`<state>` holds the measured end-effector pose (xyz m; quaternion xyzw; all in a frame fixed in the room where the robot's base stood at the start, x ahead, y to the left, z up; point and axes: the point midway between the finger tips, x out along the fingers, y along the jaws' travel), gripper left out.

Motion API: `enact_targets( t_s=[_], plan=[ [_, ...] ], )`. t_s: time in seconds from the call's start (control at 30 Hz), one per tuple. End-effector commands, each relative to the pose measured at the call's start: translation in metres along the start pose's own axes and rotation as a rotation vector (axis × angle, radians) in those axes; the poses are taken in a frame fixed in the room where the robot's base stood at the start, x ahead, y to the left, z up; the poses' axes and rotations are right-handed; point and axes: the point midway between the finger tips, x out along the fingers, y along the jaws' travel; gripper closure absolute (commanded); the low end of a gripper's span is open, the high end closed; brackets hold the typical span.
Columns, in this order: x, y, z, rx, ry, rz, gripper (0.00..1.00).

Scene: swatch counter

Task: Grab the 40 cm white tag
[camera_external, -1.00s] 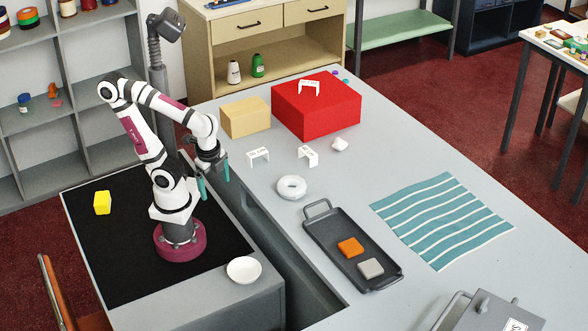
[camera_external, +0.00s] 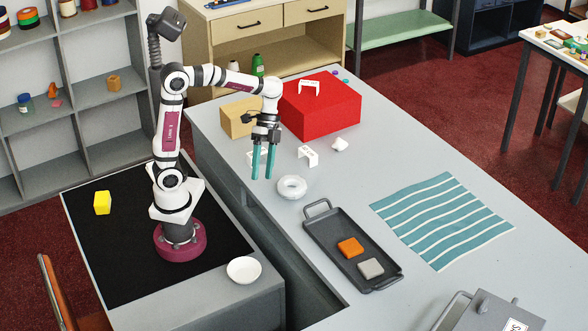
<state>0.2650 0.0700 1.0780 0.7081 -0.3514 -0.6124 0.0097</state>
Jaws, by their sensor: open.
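Three small white tags shaped like little bridges are in view, and I cannot read which one is marked 40 cm. One tag (camera_external: 308,156) stands on the grey counter. Another tag (camera_external: 251,157) stands to its left, mostly hidden behind my gripper's fingers. The third tag (camera_external: 309,87) sits on top of the red box (camera_external: 322,110). My gripper (camera_external: 262,176) has teal fingers, points down and is open and empty. In the picture it overlaps the left tag; I cannot tell its height above the counter.
A white ring (camera_external: 292,197) lies just right of my gripper. A tan box (camera_external: 236,118) stands behind it, beside the red box. A small white lump (camera_external: 340,144) is at right. A dark tray (camera_external: 330,242) and a striped cloth (camera_external: 440,225) lie nearer; counter between is bare.

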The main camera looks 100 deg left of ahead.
Motion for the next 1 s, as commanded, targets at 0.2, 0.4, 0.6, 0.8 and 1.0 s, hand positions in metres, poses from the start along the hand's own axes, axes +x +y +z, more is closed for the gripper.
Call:
enact_targets(
  t_s=[0.2,0.4,0.6,0.8,1.0],
  plan=[
    [-0.102,-0.173,0.03,0.292,0.668,-0.084,0.45],
    [-0.127,-0.221,0.074,0.428,0.845,-0.249,0.45],
    [-0.087,-0.241,0.085,0.43,0.846,-0.249,0.45],
    [-0.063,-0.249,0.076,0.431,0.844,-0.248,0.45],
    [-0.043,-0.25,0.051,0.431,0.843,-0.249,0.45]
  ],
)
